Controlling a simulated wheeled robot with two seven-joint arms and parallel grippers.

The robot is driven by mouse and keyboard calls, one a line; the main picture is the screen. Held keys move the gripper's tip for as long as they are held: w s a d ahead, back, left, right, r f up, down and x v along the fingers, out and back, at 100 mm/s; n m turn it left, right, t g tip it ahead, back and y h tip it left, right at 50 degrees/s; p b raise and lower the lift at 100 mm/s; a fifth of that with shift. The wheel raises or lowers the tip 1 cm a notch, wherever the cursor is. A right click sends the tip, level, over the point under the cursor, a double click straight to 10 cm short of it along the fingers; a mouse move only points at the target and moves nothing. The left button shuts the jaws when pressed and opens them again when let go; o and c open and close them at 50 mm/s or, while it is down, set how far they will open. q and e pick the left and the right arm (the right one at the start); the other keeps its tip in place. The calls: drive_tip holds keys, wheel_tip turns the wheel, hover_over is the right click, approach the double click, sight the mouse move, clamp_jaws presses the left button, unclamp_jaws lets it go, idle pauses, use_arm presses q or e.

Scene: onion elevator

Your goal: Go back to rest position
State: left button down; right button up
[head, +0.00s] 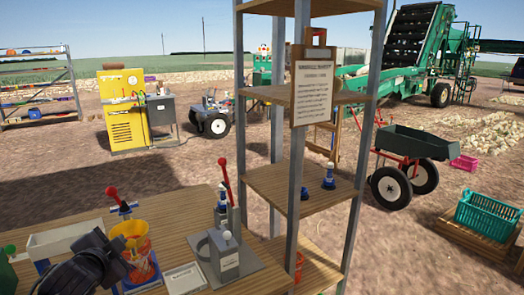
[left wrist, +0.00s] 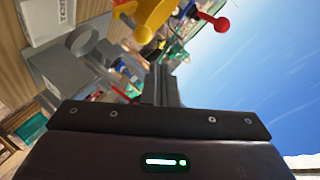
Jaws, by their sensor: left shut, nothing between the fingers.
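My left gripper (head: 122,258) is low at the left in the head view, over the wooden workbench (head: 190,236). It is shut and empty, just left of an orange bucket (head: 140,240) with a yellow piece at its top. It overlaps the bucket in the picture; I cannot tell whether they touch. In the left wrist view its dark fingers (left wrist: 161,85) are together, with a yellow piece (left wrist: 152,18) and a red knob (left wrist: 221,25) beyond them. My right gripper is in neither view.
A grey fixture (head: 228,262) and red-handled levers (head: 225,175) stand on the bench. A shelf with metal posts (head: 295,130) rises beside it. A wheelbarrow (head: 410,145) and a teal crate (head: 487,214) are at the right. Open dirt ground lies behind the bench.

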use_arm(q)
drive_tip(key=s+d+f+n+g+h, duration=0.1)
drive_tip(key=s+d+f+n+g, duration=0.5)
drive_tip(key=s+f, duration=0.55)
drive_tip(key=s+d+f+n+g+h, duration=0.15)
drive_tip(key=s+d+f+g, duration=0.25)
drive_tip(key=s+d+f, duration=0.75)
drive_tip(key=s+a+f+g, duration=0.1)
drive_tip(key=s+f, duration=0.1)
drive_tip(key=f, duration=0.8)
drive_tip(key=s+a+f, duration=0.2)
drive_tip(key=s+f, duration=0.1)
drive_tip(key=f, duration=0.7)
drive_tip(key=s+a+f+g, duration=0.1)
drive_tip(key=s+f, duration=0.1)
drive_tip(key=f, duration=0.8)
drive_tip(key=s+a+f, duration=0.2)
drive_tip(key=s+f, duration=0.6)
drive_tip(key=s, duration=0.1)
drive_tip(key=s+a+f+g, duration=0.1)
drive_tip(key=s+a+f, duration=0.1)
drive_tip(key=s+f, duration=0.5)
drive_tip(key=shift+s+f+y, duration=0.35)
drive_tip(key=shift+s, duration=0.85)
